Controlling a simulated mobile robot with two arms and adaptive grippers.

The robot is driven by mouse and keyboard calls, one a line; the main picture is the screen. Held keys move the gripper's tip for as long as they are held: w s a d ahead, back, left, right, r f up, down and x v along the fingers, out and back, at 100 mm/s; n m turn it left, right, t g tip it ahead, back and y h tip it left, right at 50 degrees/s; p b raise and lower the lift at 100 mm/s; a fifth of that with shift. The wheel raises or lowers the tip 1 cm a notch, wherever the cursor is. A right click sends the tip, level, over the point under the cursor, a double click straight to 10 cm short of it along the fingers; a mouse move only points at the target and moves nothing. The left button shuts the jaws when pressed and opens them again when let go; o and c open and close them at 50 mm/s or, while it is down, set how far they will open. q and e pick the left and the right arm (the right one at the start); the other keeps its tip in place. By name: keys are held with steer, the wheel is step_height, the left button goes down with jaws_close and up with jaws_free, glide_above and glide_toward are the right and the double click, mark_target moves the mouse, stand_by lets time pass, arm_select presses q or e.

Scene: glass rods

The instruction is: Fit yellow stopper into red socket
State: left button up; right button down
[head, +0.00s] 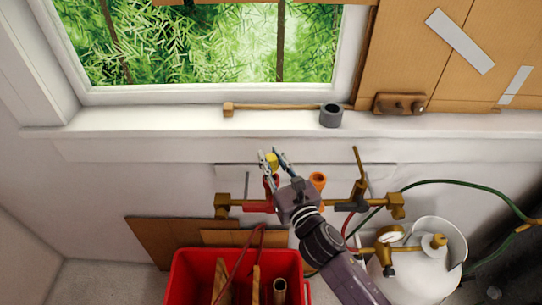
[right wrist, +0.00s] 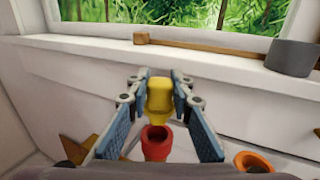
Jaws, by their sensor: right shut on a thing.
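The yellow stopper (head: 272,160) is held between the fingertips of my right gripper (head: 273,162). In the right wrist view, the stopper (right wrist: 160,98) sits upright between the blue-padded fingers (right wrist: 161,84). The red socket (head: 270,186) stands on the brass pipe below the window sill, partly hidden by the gripper. How far the stopper is above the socket is hard to tell. My left gripper is not in view.
An orange socket (head: 318,180) stands to the right on the same brass pipe (head: 236,205). A wooden-handled mallet (head: 331,116) lies on the sill above. A red crate (head: 187,270) stands below, and a white tank (head: 425,275) with a gauge stands at right.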

mark_target(274, 172)
steer(key=shift+f+b, duration=1.25)
steer(key=shift+f, duration=0.4)
steer(key=shift+r+p, duration=0.1)
steer(key=shift+p, duration=0.2)
steer(key=shift+f+b, duration=0.55)
steer(key=shift+f, duration=0.1)
steer(key=c, duration=2)
jaws_free()
steer(key=shift+s, duration=0.1)
steer(key=shift+v, duration=5.5)
